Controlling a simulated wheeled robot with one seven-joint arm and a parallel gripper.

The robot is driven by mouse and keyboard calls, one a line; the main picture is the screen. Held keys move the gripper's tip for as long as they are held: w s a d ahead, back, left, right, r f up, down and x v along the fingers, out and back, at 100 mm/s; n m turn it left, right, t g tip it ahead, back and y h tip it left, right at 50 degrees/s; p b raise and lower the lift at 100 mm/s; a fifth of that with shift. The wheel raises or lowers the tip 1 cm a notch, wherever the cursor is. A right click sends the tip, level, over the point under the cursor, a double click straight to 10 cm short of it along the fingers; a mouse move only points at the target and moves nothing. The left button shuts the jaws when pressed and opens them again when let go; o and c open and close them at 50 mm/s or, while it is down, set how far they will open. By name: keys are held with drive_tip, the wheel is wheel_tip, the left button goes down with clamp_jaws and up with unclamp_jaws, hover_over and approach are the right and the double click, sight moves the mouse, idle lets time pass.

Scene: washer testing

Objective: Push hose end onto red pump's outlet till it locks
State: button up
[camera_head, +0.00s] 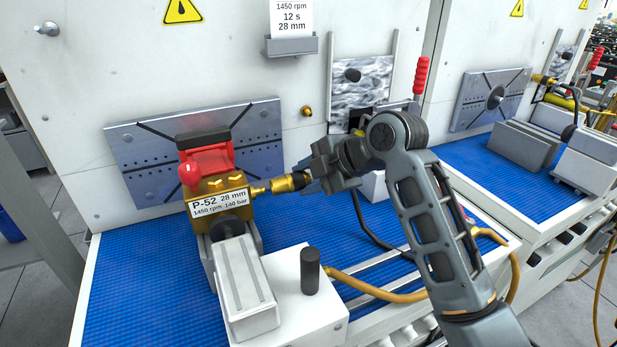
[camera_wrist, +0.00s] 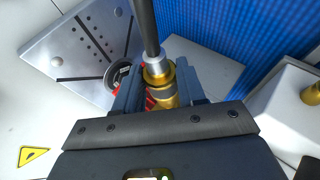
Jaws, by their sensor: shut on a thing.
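The red pump (camera_head: 207,160) has a gold body with a label reading P-52, 28 mm. It is seated in a grey fixture at the centre left of the head view. Its brass outlet (camera_head: 259,189) points right, toward my gripper (camera_head: 305,179). My gripper is shut on the brass hose end (camera_head: 287,183), which lines up with the outlet. Their tips look close or touching; whether they are locked cannot be told. In the wrist view, the hose end (camera_wrist: 158,75) sits between both fingers of my gripper (camera_wrist: 158,90), with the dark hose (camera_wrist: 147,25) running upward. The fingers mostly hide the pump there.
A slotted metal plate (camera_head: 125,150) stands behind the pump. A white block with a black knob (camera_head: 310,270) stands in front of it. A yellow hose (camera_head: 385,295) crosses the blue mat (camera_head: 115,285). A red-handled lever (camera_head: 421,76) rises behind my arm.

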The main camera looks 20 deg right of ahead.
sight(292, 182)
drive_tip(key=shift+a, duration=0.15)
drive_tip(key=shift+a, duration=1.7)
drive_tip(key=o, duration=1.2)
drive_tip(key=shift+o, duration=0.2)
drive_tip(key=v, duration=0.7)
drive_tip(key=shift+s+d+r+b, duration=0.25)
drive_tip(key=shift+s+b, duration=0.05)
drive_tip(key=shift+b, duration=0.05)
